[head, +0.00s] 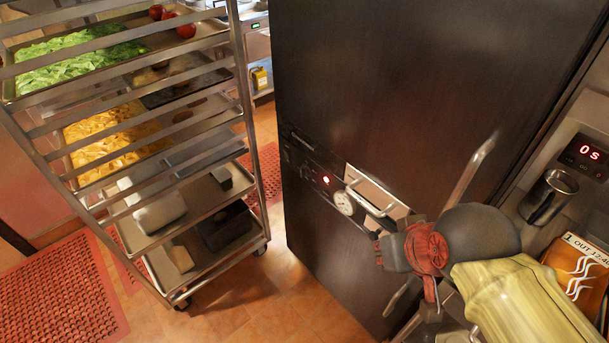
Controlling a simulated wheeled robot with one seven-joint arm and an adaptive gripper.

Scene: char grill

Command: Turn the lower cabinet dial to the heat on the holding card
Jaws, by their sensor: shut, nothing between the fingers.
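A dark two-door cabinet (385,85) has a control strip across its middle. On the strip are a small red light (326,181) and a pale round dial or gauge (343,202); its setting is too small to read. An orange card (579,262) at the right edge reads "1 OUT 12:40" and shows white wavy lines; it is partly cut off. My gripper (380,250) is shut and empty, in front of the cabinet, below and right of the round dial in the picture and seemingly apart from it. My wrist hides part of the lower door.
Long metal handles (472,180) stick out from the cabinet doors. A rolling tray rack (247,110) stands at the left. A counter at the right holds a metal cup (548,197) and a timer reading "0s" (590,153). Tiled floor (285,285) is clear between rack and cabinet.

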